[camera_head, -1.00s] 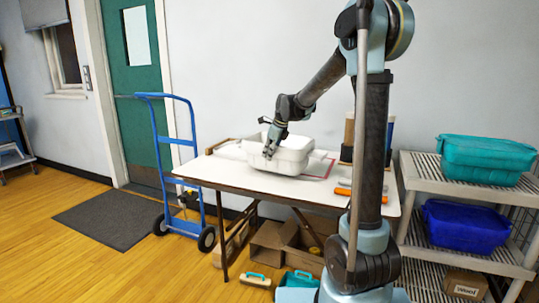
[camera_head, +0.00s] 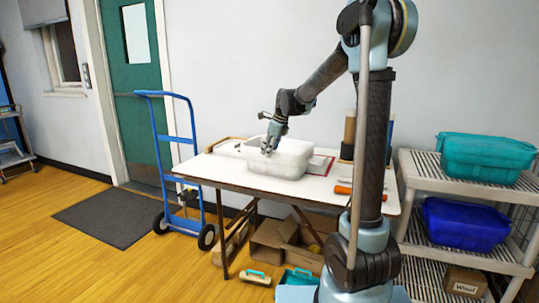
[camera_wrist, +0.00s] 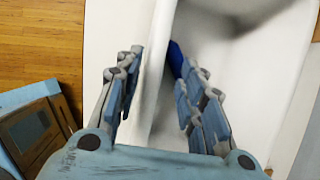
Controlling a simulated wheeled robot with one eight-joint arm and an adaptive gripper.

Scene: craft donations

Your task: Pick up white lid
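A white tub-like container (camera_head: 283,165) stands on the white table. Its pale top makes it hard to tell the lid from the tub in the head view. My gripper (camera_head: 268,147) points down at its left part. In the wrist view my gripper (camera_wrist: 160,70) is open, its two fingers apart. A pale upright edge (camera_wrist: 163,60) runs between them, and I cannot tell whether it belongs to the lid or the tub. A shaded white hollow (camera_wrist: 235,50) lies to the right, with a small dark blue patch (camera_wrist: 176,58) by the right finger. No grasp shows.
The table (camera_head: 215,172) also holds an orange-handled tool (camera_head: 344,189) and a red-edged flat item (camera_head: 324,168). A blue hand truck (camera_head: 160,140) stands left. A shelf (camera_head: 415,172) at right holds teal (camera_head: 485,160) and blue (camera_head: 465,225) bins. Cardboard boxes lie below.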

